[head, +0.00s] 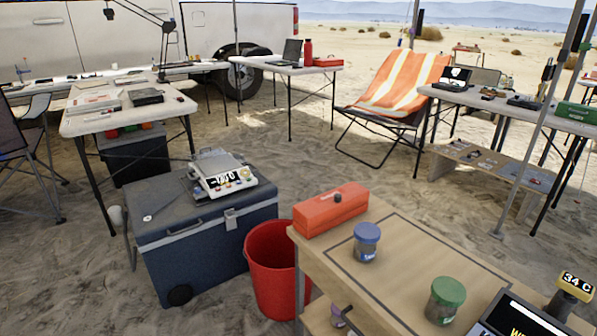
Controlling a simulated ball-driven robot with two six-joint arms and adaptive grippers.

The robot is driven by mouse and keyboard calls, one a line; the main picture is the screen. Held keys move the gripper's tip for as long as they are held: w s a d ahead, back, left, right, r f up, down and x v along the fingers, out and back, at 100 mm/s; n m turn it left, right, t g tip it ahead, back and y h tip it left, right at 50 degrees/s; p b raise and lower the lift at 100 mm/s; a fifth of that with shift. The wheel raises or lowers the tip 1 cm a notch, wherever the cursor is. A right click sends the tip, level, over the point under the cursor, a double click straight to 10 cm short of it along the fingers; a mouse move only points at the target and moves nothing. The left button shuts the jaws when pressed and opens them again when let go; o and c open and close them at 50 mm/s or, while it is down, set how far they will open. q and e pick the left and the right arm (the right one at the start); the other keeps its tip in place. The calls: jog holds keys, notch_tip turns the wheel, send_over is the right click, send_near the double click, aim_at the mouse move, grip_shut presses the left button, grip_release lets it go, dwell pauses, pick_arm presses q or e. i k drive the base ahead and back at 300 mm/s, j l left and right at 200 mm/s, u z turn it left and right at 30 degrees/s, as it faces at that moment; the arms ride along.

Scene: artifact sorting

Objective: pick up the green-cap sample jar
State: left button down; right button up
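The green-cap sample jar (445,300) stands upright on the wooden table (398,290) at the lower right in the head view. Its body is clear with dark contents and a label too small to read. A blue-cap jar (366,243) stands upright behind it and to the left, apart from it. Neither of my grippers shows in the head view.
A red toolbox (331,211) sits at the table's back left edge. A device with a screen (520,318) and a display reading 34 C (577,286) are close right of the green-cap jar. A red bucket (273,270) and blue cooler (215,245) stand left of the table.

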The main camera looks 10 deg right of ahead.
aim_at(439, 315)
jog(key=z, duration=1.4)
jog(key=k+u, duration=0.2)
jog(key=u, duration=0.2)
jog(key=k+j+u, duration=0.2)
jog(key=u, duration=0.2)
